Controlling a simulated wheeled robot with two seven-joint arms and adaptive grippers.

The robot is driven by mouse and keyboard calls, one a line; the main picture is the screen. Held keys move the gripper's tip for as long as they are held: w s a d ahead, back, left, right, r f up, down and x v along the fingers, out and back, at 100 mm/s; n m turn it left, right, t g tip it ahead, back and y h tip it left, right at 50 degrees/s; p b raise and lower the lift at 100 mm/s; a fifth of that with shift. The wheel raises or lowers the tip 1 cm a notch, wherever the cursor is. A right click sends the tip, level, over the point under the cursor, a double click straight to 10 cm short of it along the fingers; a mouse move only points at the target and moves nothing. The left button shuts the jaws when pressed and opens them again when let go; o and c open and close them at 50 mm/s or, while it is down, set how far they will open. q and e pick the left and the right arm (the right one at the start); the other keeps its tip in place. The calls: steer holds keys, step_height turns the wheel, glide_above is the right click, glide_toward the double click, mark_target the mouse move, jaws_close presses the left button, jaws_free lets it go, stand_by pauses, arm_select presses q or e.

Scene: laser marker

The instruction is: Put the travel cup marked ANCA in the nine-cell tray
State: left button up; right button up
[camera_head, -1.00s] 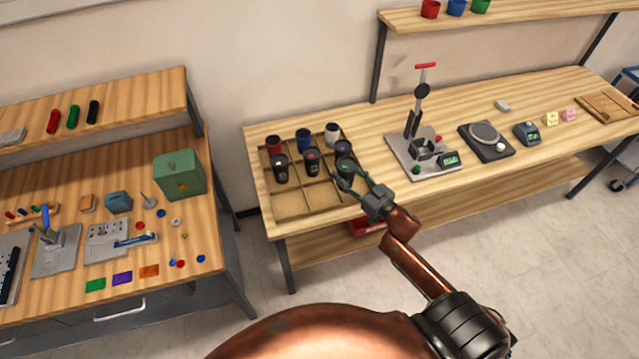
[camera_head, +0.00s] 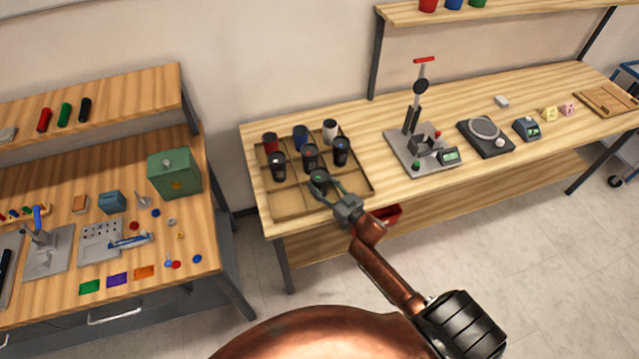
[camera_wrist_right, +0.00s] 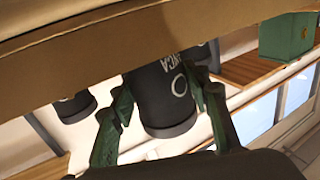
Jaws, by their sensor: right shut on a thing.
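The dark travel cup (camera_head: 319,180) is between the fingers of my right gripper (camera_head: 325,188). In the right wrist view this cup (camera_wrist_right: 163,100) shows pale lettering, partly cut off, that reads like ANCA, and a pale ring. The green fingers of the gripper (camera_wrist_right: 162,92) are on both sides of it. The nine-cell tray (camera_head: 290,205) lies on the wooden bench. The held cup is at the tray's front row, over or in the middle cell; I cannot tell whether it touches the floor. My left gripper is out of view.
The front left and front right cells look empty. A press-like device (camera_head: 420,150) stands right of the tray.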

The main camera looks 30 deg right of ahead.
steer(key=shift+r, duration=0.1)
steer(key=o, duration=0.7)
steer(key=shift+o, duration=0.2)
steer(key=s+d, duration=0.2)
steer(key=s, duration=0.9)
steer(key=shift+s+p, duration=0.35)
steer(key=shift+s, duration=0.05)
